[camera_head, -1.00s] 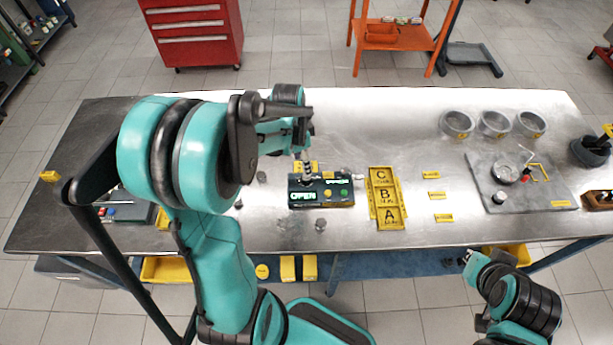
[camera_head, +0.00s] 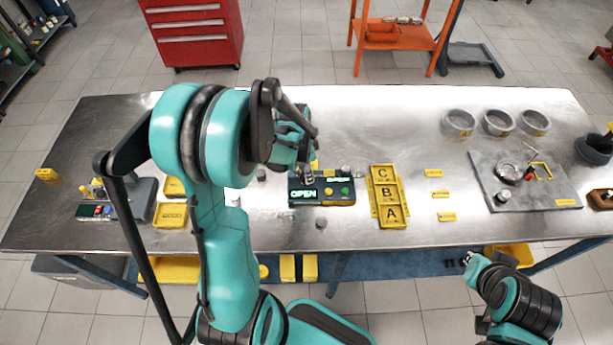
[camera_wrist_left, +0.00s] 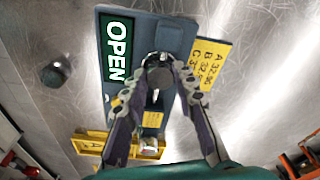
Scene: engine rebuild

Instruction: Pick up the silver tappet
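My left gripper (camera_head: 307,167) is over the dark gauge box (camera_head: 325,197) with the lit "OPEN" display. In the left wrist view its fingers (camera_wrist_left: 158,78) lie on either side of a grey metal cylinder (camera_wrist_left: 158,72) at the box; whether they press on it I cannot tell. A bright silver tappet (camera_head: 346,170) stands by the right back end of the box; it also shows in the left wrist view (camera_wrist_left: 149,148). A darker tappet (camera_head: 321,223) stands in front of the box, and another (camera_head: 262,175) to its left. My right gripper (camera_head: 468,262) is off the bench's front edge; its fingers are too small to judge.
A yellow A/B/C tray (camera_head: 388,197) lies right of the box, with several yellow labels (camera_head: 438,195) beyond. A yellow card (camera_wrist_left: 208,62) lies behind the box. Grey rings (camera_head: 458,123) and a grey plate (camera_head: 535,185) are at the right. The bench front between is clear.

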